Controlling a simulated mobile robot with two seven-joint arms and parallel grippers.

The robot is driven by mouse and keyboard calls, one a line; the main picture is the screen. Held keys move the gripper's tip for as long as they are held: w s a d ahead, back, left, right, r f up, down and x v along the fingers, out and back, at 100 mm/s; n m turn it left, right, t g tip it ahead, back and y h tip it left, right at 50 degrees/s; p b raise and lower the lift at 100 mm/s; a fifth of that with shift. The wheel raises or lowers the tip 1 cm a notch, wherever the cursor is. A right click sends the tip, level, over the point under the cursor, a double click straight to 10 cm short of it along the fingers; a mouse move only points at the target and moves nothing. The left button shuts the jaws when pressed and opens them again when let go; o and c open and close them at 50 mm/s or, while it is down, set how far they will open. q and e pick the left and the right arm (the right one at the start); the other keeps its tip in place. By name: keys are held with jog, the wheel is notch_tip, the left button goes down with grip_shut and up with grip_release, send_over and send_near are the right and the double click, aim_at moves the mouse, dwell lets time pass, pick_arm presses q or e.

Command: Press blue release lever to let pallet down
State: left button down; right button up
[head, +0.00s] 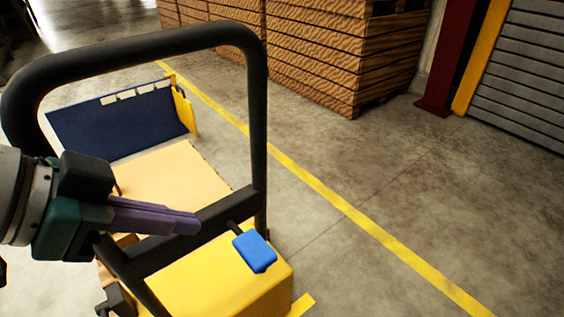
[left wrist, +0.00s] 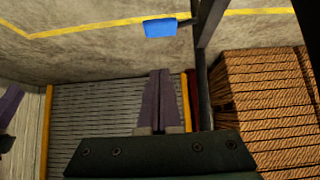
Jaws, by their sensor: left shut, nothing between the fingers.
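The blue release lever (head: 254,251) sticks out on a short dark rod from the crossbar of the black handle frame (head: 258,130), above the yellow body (head: 215,278) of the pallet truck. My left gripper (head: 198,223) is shut and empty, with its purple fingers pointing right, to the left of the lever and apart from it in the picture. In the left wrist view the blue lever (left wrist: 160,28) is above the shut fingertips (left wrist: 160,72), with a gap between. A tan pallet load or board (head: 180,172) lies behind the handle frame.
A dark blue panel (head: 120,122) with a yellow end stands behind the truck. Stacked wooden crates (head: 310,50) stand at the back. A dark red post (head: 450,55) and a grey shutter (head: 525,75) are at right. The floor at right, crossed by a yellow line (head: 345,207), is clear.

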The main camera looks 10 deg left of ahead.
pick_arm(q)
jog(key=b, duration=0.4)
send_over(259, 247)
jog(key=s+a, duration=0.2)
jog(key=f, duration=0.7)
jog(key=shift+s+d+f, duration=0.1)
jog(key=shift+d+f, duration=0.05)
jog(key=shift+d, duration=0.05)
notch_tip(259, 247, down, 3)
jog(key=shift+r+b, duration=0.2)
jog(key=shift+b, duration=0.55)
jog(key=shift+f, duration=0.6)
jog(key=shift+f, duration=0.1)
